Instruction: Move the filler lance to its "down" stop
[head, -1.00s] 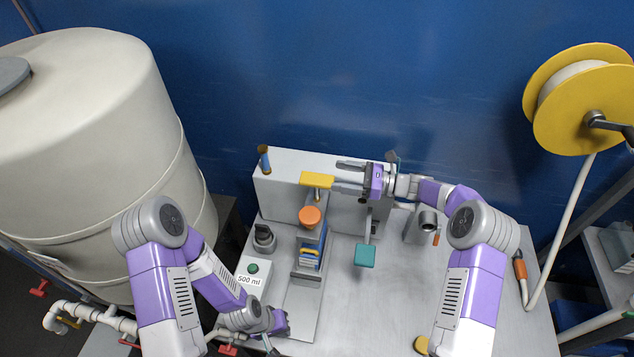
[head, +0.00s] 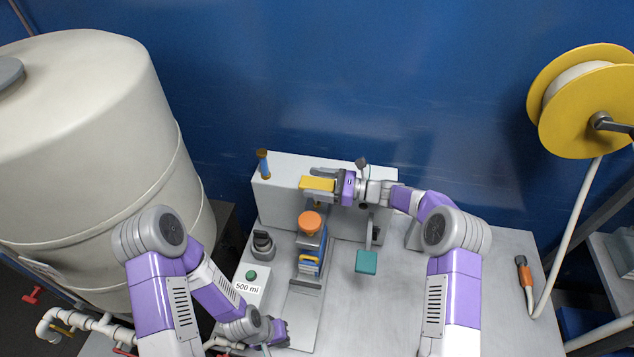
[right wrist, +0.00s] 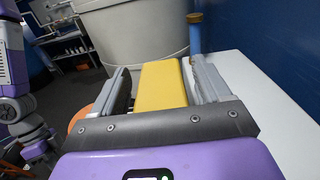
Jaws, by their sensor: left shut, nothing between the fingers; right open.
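The filler lance's yellow bar-shaped handle (head: 316,184) stands above the orange-capped container (head: 310,222) on the bench in the head view. My right gripper (head: 325,183) is open around the handle's right end. In the right wrist view the yellow handle (right wrist: 162,84) lies between the two open fingers, with a gap to the left finger; the right finger is very close, and I cannot tell whether it touches. The lance below the handle is mostly hidden. My left gripper (head: 283,335) is shut and empty, low over the front left of the bench.
A "500 ml" box with a green button (head: 251,275) and a dark knob (head: 263,243) stand left of the container. A teal paddle (head: 366,262) is to the right.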

